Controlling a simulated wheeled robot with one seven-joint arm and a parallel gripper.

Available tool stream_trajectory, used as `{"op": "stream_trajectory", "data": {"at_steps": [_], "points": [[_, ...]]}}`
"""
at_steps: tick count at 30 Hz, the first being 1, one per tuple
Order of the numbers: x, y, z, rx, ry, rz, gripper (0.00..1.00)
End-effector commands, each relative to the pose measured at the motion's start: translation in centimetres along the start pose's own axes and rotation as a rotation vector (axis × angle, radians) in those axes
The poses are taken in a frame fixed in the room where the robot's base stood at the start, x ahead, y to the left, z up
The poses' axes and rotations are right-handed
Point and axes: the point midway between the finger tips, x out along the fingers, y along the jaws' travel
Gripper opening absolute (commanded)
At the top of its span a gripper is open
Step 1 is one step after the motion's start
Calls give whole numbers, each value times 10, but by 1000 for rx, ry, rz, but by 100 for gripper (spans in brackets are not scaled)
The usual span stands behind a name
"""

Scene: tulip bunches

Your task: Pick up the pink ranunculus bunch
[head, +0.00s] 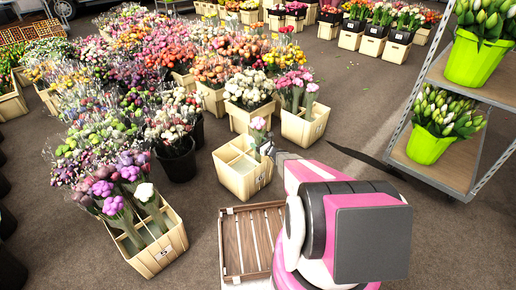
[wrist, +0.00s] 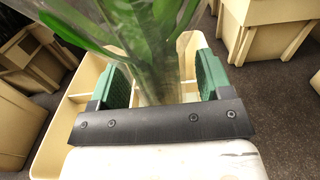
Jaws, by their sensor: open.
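A pale pink flower bunch (head: 258,125), which looks like the ranunculus bunch, stands upright in a divided light-wood crate (head: 238,178) in the head view. In the wrist view its clear-wrapped green stems (wrist: 155,50) rise between the two green finger pads of my gripper (wrist: 159,78). The fingers are open, one pad on each side of the wrap, with a gap at the left pad. The right pad is close to the wrap; I cannot tell if it touches. The flower heads are out of the wrist view. My arm hides most of the gripper in the head view.
A slatted brown wooden tray (head: 249,240) lies on the floor in front of the crate. Another crate with pink bunches (head: 303,127) stands behind it. A purple-flower crate (head: 157,248) is at left. A metal shelf cart (head: 448,165) with green tulip pots stands at right.

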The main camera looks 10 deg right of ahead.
Motion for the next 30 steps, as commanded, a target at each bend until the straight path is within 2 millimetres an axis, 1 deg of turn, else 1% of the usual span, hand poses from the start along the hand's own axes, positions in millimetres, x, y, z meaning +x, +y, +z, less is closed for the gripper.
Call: {"op": "stream_trajectory", "data": {"at_steps": [2,3,5,6,7,8,16,20,23,26,30], "points": [[0,0,0,0,0,0,72],[0,0,0,0,0,0,59],[0,0,0,0,0,0,39],[0,0,0,0,0,1,26],[0,0,0,0,0,1,17],[0,0,0,0,0,1,10],[0,0,1,0,-1,1,10],[-1,1,7,0,-2,1,10],[-1,1,18,-1,-2,1,10],[-2,2,33,-3,-2,2,10],[-2,2,60,-2,-3,1,10]]}}
